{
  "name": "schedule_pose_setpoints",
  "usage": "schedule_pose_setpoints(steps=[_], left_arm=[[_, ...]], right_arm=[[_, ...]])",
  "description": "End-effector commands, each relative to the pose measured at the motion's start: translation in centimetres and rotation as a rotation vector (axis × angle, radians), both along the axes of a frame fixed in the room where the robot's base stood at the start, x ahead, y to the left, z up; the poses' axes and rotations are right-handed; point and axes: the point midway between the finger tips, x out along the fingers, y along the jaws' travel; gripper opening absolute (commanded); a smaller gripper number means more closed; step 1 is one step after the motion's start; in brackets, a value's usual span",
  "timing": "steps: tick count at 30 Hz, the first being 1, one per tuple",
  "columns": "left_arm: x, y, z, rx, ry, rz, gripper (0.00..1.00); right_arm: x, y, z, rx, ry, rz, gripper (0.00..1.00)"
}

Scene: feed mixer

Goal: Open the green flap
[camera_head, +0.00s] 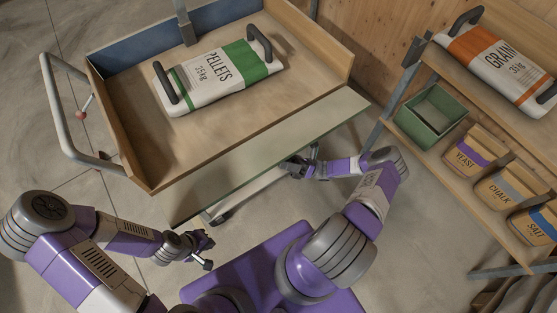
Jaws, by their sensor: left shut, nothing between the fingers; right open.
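The green flap (235,168) is the long pale green panel along the near side of the wooden cart (120,138). It slopes outward and down from the edge of the cart bed, and that side of the bed is open. I cannot tell its exact angle. My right gripper (297,166) is open, close to the flap's outer edge at its middle right; its fingertips are partly hidden, and I cannot tell whether it touches the flap. My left gripper (205,252) is shut and empty, above the floor in front of the flap's left end, apart from it.
A pellets bag (215,80) with dark handles lies in the cart, against whose far side stands a blue panel (140,45). A metal handle (62,120) projects left. The right shelf holds a green crate (405,122), a grain bag (480,62) and several packets.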

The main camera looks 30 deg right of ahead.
Motion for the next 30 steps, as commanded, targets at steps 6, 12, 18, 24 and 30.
schedule_pose_setpoints(steps=[6,12,18,24,30], left_arm=[[0.0,0.0,-0.6,0.000,0.000,0.000,0.00],[0.0,0.0,-0.9,0.000,0.000,0.000,0.00],[0.0,0.0,-0.8,0.000,0.000,0.000,0.00],[0.0,0.0,-1.2,0.000,0.000,0.000,0.00],[0.0,0.0,-2.7,0.000,0.000,0.000,0.00]], right_arm=[[-1.1,-2.9,-2.6,-0.001,0.001,-0.004,0.41],[-1.7,-4.2,-3.6,0.000,0.001,-0.002,0.41],[-1.7,-4.4,-3.6,0.000,0.000,-0.002,0.41],[-1.8,-4.6,-3.8,-0.001,0.001,-0.002,0.41],[-1.9,-5.4,-4.9,-0.002,0.002,-0.003,0.41]])
